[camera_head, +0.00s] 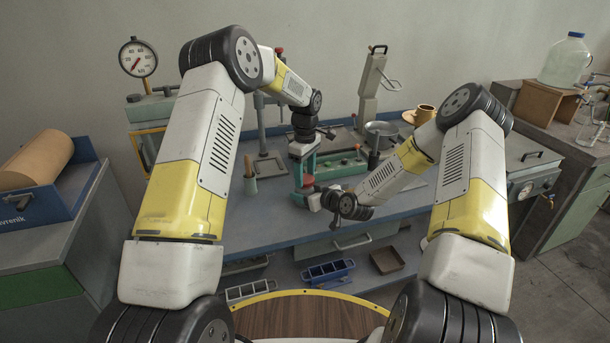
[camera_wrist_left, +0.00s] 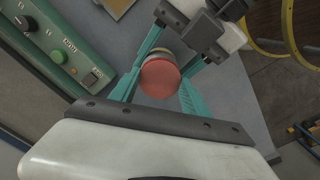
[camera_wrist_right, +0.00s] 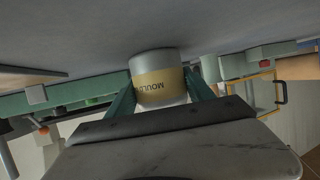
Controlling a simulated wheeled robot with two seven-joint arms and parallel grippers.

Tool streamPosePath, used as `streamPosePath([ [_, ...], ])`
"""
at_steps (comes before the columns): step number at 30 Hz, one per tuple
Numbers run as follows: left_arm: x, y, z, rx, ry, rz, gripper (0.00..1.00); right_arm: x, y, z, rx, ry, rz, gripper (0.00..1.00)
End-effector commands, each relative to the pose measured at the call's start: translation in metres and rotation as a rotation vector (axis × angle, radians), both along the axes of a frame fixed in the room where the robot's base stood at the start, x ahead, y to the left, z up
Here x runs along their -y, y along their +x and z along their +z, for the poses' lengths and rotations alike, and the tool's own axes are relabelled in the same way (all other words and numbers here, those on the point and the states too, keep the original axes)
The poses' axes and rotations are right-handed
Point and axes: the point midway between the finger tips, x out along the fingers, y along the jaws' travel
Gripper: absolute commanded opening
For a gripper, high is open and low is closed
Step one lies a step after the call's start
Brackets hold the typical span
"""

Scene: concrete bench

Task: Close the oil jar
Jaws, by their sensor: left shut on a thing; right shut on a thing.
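The red round lid (camera_wrist_left: 160,80) is between the teal fingers of my left gripper (camera_wrist_left: 155,88), which points down and is shut on it. In the head view my left gripper (camera_head: 305,180) is over the bench's front part. The oil jar (camera_wrist_right: 158,75), pale with a yellow label reading "MOULD…", is between the fingers of my right gripper (camera_wrist_right: 155,98), which comes in from the side. It appears upside down in the right wrist view. The lid is directly over the jar; whether it is seated or slightly above is hidden. The two grippers are very close together.
A green control box (camera_head: 340,166) is just behind the grippers. The bench's front edge is close.

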Motion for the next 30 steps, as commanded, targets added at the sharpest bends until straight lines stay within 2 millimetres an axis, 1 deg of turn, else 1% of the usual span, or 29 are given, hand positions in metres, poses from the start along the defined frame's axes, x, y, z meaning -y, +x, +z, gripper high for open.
streamPosePath([
  [5,-0.0002,0.0004,0.0,0.0,-0.002,-0.357,0.06,-0.0003,-0.0001,0.0001,0.0,0.0,0.001,0.0],
  [24,-0.0005,0.0005,-0.0014,0.0,-0.003,-1.89,0.06,-0.0004,-0.0003,0.0001,0.0,0.0,0.001,0.0],
  [27,-0.0007,0.0007,-0.0015,0.0,-0.002,-2.115,0.06,-0.0004,-0.0003,0.0001,0.0,0.0,0.001,0.0],
  [30,-0.0005,0.0008,-0.0013,0.001,-0.002,-2.293,0.06,-0.0004,-0.0003,0.0001,0.0,0.0,0.001,0.0],
])
